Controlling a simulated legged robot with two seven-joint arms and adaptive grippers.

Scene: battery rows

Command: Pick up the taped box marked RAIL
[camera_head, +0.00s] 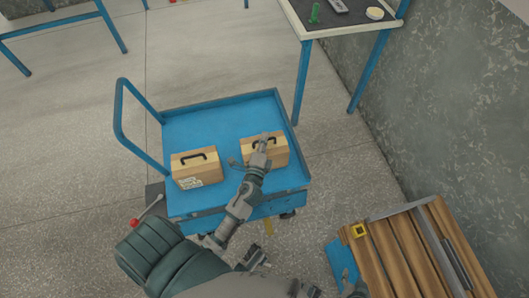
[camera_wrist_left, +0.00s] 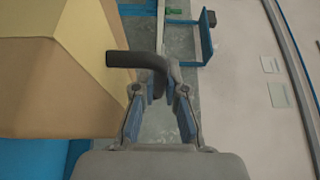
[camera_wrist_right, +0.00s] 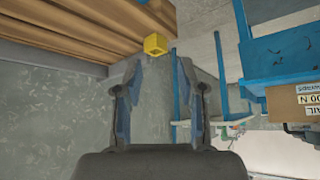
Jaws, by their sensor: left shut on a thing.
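Two tan boxes with dark handles stand on the blue cart (camera_head: 205,123). The left box (camera_head: 198,168) has a pale label low on its front, too small to read in the head view. The right box (camera_head: 276,153) is partly covered by my left arm. My left gripper (camera_head: 263,143) is at its top, shut on the handle (camera_wrist_left: 132,60); this box (camera_wrist_left: 60,90), with a yellowish band, fills the left of the left wrist view. My right gripper (camera_wrist_right: 157,95) is open and empty.
A slatted wooden pallet or crate (camera_head: 395,258) with a yellow square block (camera_head: 360,231) lies at the lower right, near my right gripper. A dark-topped table (camera_head: 345,25) with small items stands at the top right by the wall.

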